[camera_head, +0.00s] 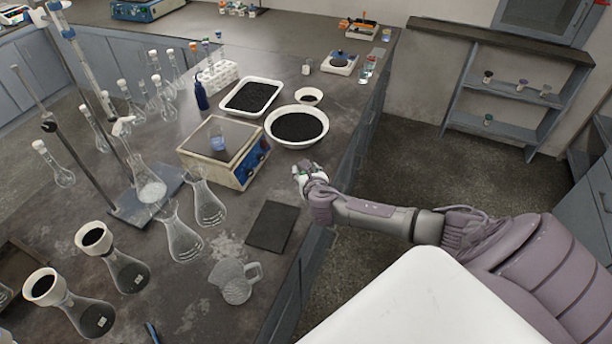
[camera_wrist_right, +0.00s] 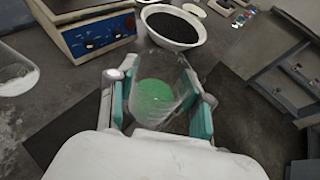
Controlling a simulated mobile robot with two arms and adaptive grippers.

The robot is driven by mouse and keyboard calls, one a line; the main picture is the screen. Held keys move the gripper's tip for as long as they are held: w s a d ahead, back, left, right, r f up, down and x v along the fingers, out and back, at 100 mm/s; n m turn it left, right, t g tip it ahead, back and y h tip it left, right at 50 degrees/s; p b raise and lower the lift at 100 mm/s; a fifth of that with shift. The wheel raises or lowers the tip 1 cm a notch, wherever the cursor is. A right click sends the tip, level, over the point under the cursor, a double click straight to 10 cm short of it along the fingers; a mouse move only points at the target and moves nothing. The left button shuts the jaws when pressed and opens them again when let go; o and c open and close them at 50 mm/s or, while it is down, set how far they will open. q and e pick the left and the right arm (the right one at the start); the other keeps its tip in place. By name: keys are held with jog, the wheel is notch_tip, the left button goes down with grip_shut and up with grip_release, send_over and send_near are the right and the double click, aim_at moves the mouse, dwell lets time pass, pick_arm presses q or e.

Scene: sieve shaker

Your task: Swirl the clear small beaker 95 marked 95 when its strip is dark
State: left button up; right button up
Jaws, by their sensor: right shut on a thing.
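My right gripper (camera_head: 310,174) reaches in from the right, by the bench's front edge. In the right wrist view, the gripper (camera_wrist_right: 158,88) has its teal pads shut on a clear glass vessel with green contents (camera_wrist_right: 154,103). I cannot read any mark on this vessel, and no strip on it can be made out. Another small clear beaker (camera_head: 218,143) with a bluish patch stands on the plate of a blue-and-white device (camera_head: 241,171). Its mark is too small to read. My left gripper is not in view.
A white bowl of dark grains (camera_head: 297,127) and a white tray (camera_head: 250,96) lie beyond the gripper. A dark flat pad (camera_head: 272,227) lies left of it. A glass jug (camera_head: 236,281) and several flasks (camera_head: 183,239) crowd the left. Open floor lies right of the bench.

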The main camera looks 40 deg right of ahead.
jog(key=shift+r, duration=0.1)
notch_tip(320, 180, up, 5)
jog(key=shift+f, duration=0.1)
dwell(0.4)
dwell(0.4)
